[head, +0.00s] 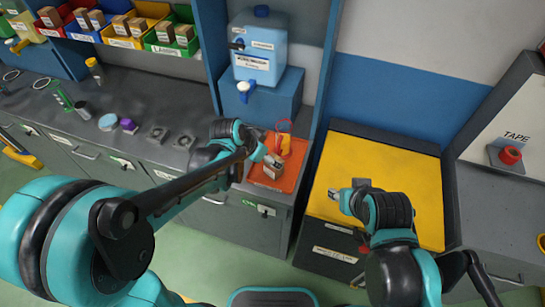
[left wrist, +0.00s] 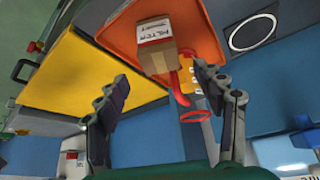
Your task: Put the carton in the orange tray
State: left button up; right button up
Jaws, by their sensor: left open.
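In the head view my left gripper (head: 270,163) is over the tray. My right gripper (head: 336,194) hangs over the yellow worktop; its jaws are too small to read.
A blue water container (head: 258,50) stands on a blue stand behind the tray. The yellow worktop (head: 400,180) is mostly clear. Coloured bins (head: 125,30) line the left shelf; small items lie on the grey counter.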

pick_arm(q)
jog(key=s+a+r+n+t+y, duration=0.1)
jog(key=s+a+r+n+y, duration=0.1)
jog(key=s+a+r+n, duration=0.2)
jog(key=s+a+r+n+t+y+p, duration=0.1)
jog(key=s+a+r+n, duration=0.3)
jog(key=s+a, duration=0.7)
jog(key=shift+s+a+r+t+y, duration=0.3)
jog(key=shift+s+r+t+y, duration=0.15)
jog(key=shift+s+r, duration=0.35)
jog(key=shift+s+f, duration=0.1)
jog(key=shift+f, duration=0.05)
notch_tip(320, 180, down, 9)
jog(key=b, duration=0.9)
